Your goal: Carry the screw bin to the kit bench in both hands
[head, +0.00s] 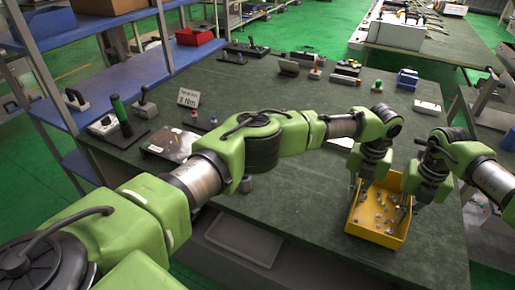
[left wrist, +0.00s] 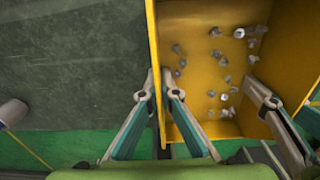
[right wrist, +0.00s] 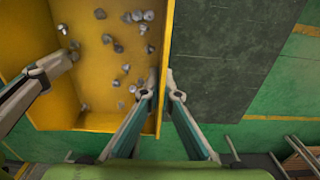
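The screw bin is a yellow open box (head: 375,236) with several loose grey screws on its floor. It sits upright at the near right end of the dark green bench top (head: 290,165). My left gripper (head: 355,189) is at its left wall; in the left wrist view its fingertips (left wrist: 159,78) are shut on that wall, one inside and one outside. My right gripper (head: 416,203) is at the right wall; in the right wrist view its fingertips (right wrist: 164,78) close on that wall the same way. I cannot tell which bench is the kit bench.
Blue shelves (head: 125,75) with a red bin (head: 195,36) stand at the left. Tools, a sign (head: 188,97) and a blue block (head: 407,79) line the bench's far and left sides. Another bench (head: 425,45) stands at the back right, with green floor between.

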